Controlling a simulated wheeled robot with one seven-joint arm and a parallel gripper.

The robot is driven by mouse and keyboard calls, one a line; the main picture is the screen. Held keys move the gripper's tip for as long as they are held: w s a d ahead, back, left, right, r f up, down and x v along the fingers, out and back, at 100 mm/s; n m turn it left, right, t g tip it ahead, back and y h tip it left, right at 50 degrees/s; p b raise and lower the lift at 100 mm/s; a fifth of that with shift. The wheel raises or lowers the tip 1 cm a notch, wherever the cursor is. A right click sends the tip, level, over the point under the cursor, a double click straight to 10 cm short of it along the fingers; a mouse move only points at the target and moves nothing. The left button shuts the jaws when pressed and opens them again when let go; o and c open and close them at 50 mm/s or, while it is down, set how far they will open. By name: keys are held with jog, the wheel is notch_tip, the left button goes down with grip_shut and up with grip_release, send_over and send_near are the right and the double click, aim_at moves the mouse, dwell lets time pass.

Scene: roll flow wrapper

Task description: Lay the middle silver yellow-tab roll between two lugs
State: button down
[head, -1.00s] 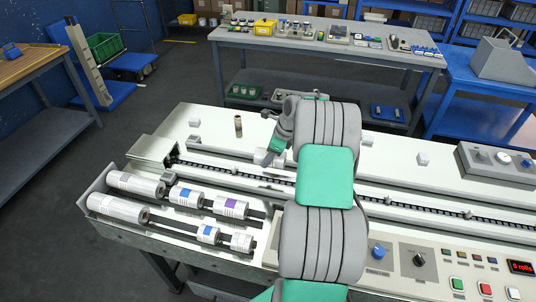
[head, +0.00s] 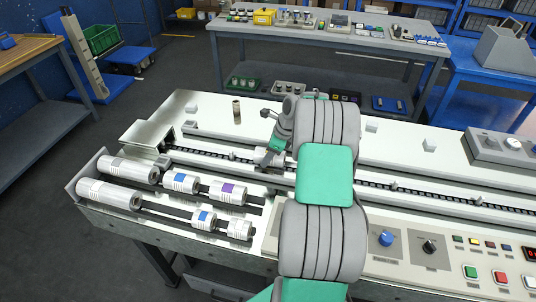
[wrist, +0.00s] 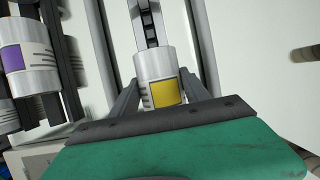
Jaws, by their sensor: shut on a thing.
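My gripper (wrist: 155,95) is shut on the silver yellow-tab roll (wrist: 153,66), with one finger on each side of it. The yellow tab faces the wrist camera. In the wrist view the roll is over the chain channel (wrist: 149,22), its length along the chain. I cannot tell whether it touches the chain. In the head view my gripper (head: 268,160) is at the channel and mostly hides the roll. A small pale lug (head: 232,155) stands on the chain left of my gripper, and another lug (head: 394,186) to the right.
A rack (head: 78,194) at the front left holds several silver rolls on two rods, including a purple-tab roll (head: 228,192) and a blue-tab roll (head: 180,182). A brown tube (head: 236,112) stands behind the channel. The control panel (head: 410,255) is at front right.

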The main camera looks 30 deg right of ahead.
jog(key=shift+f, duration=0.55)
jog(key=shift+c, duration=2.2)
grip_release()
jog(key=shift+f, duration=0.1)
jog(key=v, duration=0.8)
jog(key=shift+b, duration=0.3)
